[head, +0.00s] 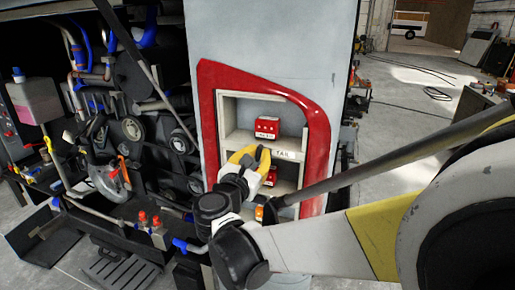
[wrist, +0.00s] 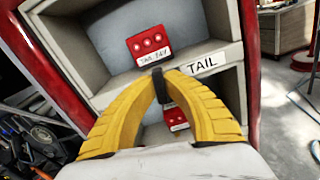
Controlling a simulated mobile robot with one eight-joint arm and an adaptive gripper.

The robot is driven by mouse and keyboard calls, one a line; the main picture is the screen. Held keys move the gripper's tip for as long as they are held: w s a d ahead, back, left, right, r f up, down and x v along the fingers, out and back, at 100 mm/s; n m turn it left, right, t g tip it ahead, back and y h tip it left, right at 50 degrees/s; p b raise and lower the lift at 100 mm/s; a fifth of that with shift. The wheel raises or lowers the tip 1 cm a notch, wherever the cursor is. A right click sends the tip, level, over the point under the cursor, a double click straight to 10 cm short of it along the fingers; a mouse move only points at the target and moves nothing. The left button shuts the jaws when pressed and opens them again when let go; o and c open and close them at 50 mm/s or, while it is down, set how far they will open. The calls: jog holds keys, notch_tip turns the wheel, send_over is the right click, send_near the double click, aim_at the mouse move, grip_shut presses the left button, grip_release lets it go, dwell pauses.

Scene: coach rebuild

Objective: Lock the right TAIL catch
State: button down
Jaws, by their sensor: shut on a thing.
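My gripper (head: 262,156) reaches into the recess of the red-framed rear panel. In the wrist view its yellow fingers (wrist: 163,86) come together on a small dark catch (wrist: 159,74) at the front edge of the shelf. The catch is just left of the white TAIL label (wrist: 208,63), and the fingertips hide part of it. A red unit (wrist: 149,45), marked TAIL 24V, sits on the shelf above the fingers. The TAIL label also shows in the head view (head: 285,154). I cannot tell the catch's locked state, and no other catch shows clearly.
A second red unit (wrist: 176,118) sits in the lower compartment, partly behind the fingers. The red frame (head: 317,135) borders the recess closely on the right. Engine parts and hoses (head: 120,120) crowd the left side. Open floor (head: 415,100) lies at the right back.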

jog(key=shift+n, duration=1.1)
jog(key=c, duration=1.5)
grip_release()
jog(key=v, duration=1.2)
